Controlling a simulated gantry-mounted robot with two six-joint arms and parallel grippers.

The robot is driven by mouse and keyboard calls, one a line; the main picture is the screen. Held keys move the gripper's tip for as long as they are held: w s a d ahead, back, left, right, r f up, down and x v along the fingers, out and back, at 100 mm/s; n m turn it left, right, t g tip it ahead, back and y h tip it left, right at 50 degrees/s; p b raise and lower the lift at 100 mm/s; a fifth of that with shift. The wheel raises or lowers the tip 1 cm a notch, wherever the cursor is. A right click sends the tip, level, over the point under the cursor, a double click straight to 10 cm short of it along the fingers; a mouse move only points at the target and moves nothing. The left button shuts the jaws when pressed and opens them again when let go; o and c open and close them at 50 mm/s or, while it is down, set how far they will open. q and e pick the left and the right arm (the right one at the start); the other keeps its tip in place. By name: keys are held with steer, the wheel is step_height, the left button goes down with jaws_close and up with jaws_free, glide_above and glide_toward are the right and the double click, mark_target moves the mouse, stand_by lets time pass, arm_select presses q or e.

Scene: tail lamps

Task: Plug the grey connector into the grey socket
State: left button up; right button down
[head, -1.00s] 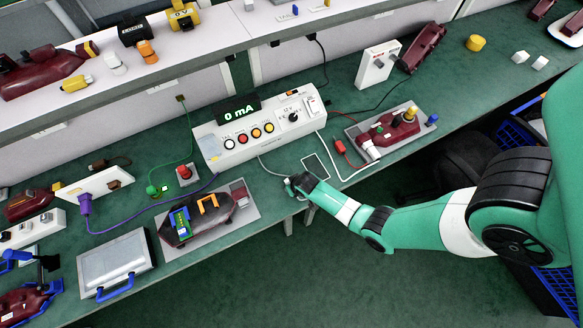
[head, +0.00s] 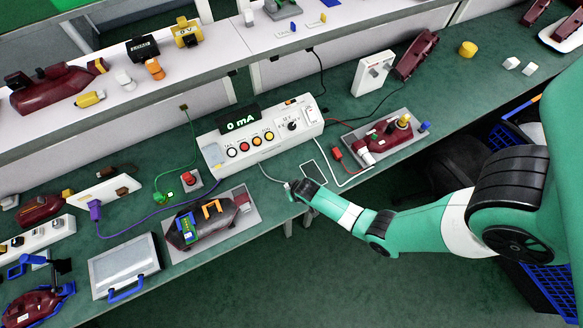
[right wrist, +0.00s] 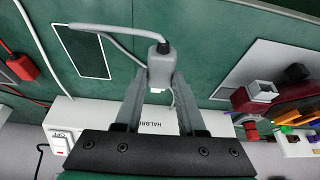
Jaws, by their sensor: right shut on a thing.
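The grey connector (right wrist: 161,62) is between the finger ends of my right gripper (right wrist: 159,88) in the right wrist view, with a grey cable running from its far end. In the head view my right gripper (head: 293,187) is over the front edge of the bench, and the connector there is small and mostly hidden. A dark red tail lamp (head: 187,232) lies on a grey plate to its left. A grey block (right wrist: 259,93) at that lamp's end may be the grey socket; I cannot tell for sure. The connector is apart from it. My left gripper is not in view.
A white control box (head: 262,139) with a 0 mA display stands behind the gripper. A dark flat panel (head: 314,173) lies beside it. Another lamp (head: 384,134) stands on a plate at right. A silver case (head: 124,267) lies at left.

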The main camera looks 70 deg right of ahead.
arm_select(q)
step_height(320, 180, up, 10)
steer(key=p, duration=0.8)
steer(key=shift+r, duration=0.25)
arm_select(e)
steer(key=s+a+r, duration=0.5)
steer(key=a+r, duration=0.2)
steer(key=a, duration=0.4)
steer(key=shift+s+r, duration=0.35)
steer(key=c, duration=1)
jaws_free()
steer(key=shift+c, duration=0.2)
jaws_close()
